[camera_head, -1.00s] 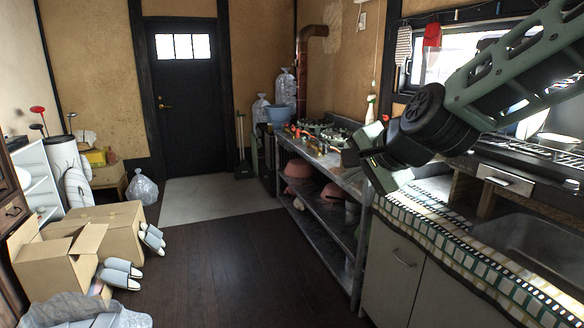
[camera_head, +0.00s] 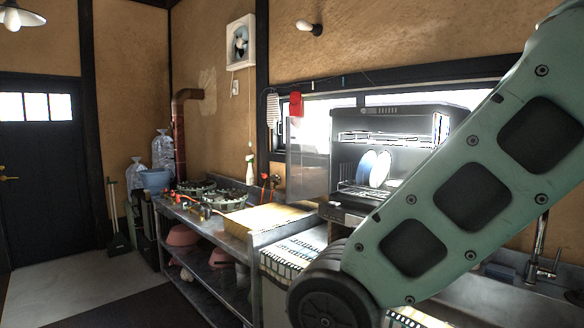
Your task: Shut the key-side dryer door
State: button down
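The dish dryer (camera_head: 405,112) stands on the counter under the window, with its front open and its racks showing. A grey door panel (camera_head: 309,170) stands swung out at the dryer's left side. White and bluish plates (camera_head: 374,169) stand upright on the lower rack. Any door on the dryer's right side is hidden behind my green arm, which crosses the right of the view. No key can be made out. My gripper is out of view, so I cannot see what it holds or touches.
A steel shelf unit (camera_head: 206,241) with gas burners (camera_head: 222,199) and a cardboard-coloured board (camera_head: 262,219) stands left of the dryer. A faucet (camera_head: 541,262) and sink are at the lower right. Floor (camera_head: 70,288) by the black door (camera_head: 35,180) looks clear.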

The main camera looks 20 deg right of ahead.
aim_at(308, 140)
jog(key=i+j+z, duration=0.1)
jog(key=z, duration=1.05)
jog(key=i+j+z, duration=0.2)
jog(key=j, duration=0.2)
jog(key=i+j+z, duration=0.25)
jog(key=j, duration=0.15)
jog(key=j+z, duration=0.2)
jog(key=j, duration=0.2)
jog(key=i+j+z, duration=0.2)
jog(key=j, duration=0.25)
jog(key=j+z, duration=0.2)
jog(key=j, duration=0.25)
jog(key=i+j+z, duration=0.1)
jog(key=j, duration=2.15)
